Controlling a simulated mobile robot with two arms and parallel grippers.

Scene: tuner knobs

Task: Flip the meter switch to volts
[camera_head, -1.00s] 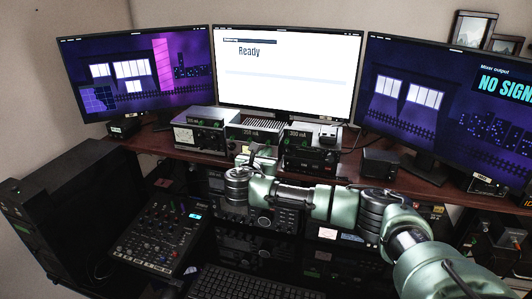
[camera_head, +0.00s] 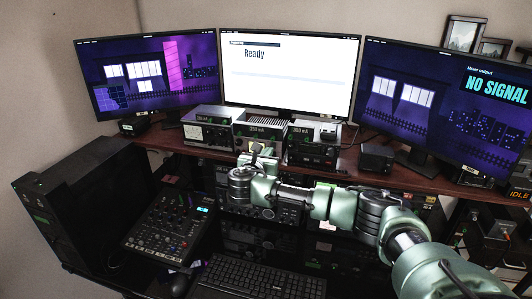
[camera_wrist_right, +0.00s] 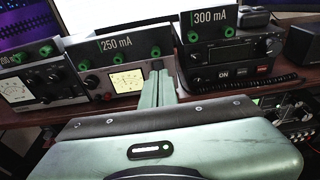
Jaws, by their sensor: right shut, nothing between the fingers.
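A grey unit labelled 250 mA (camera_head: 252,131) stands on the desk shelf. In the right wrist view the same unit (camera_wrist_right: 95,61) shows a lit cream dial and green knobs. Another unit with a dial (camera_head: 204,133) stands to its left, and it also shows in the wrist view (camera_wrist_right: 40,87). My right gripper (camera_head: 257,150) is in front of the 250 mA unit; its closed, empty fingers (camera_wrist_right: 158,66) point at the unit's front, right of the dial. They hide part of that front. I cannot tell contact or which control is the meter switch. My left gripper is out of view.
A black 300 mA unit (camera_wrist_right: 233,57) stands to the right of the fingers. Three monitors stand behind. A mixer (camera_head: 170,228) and keyboard (camera_head: 262,278) lie on the lower desk. A small black box (camera_head: 376,157) sits right on the shelf.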

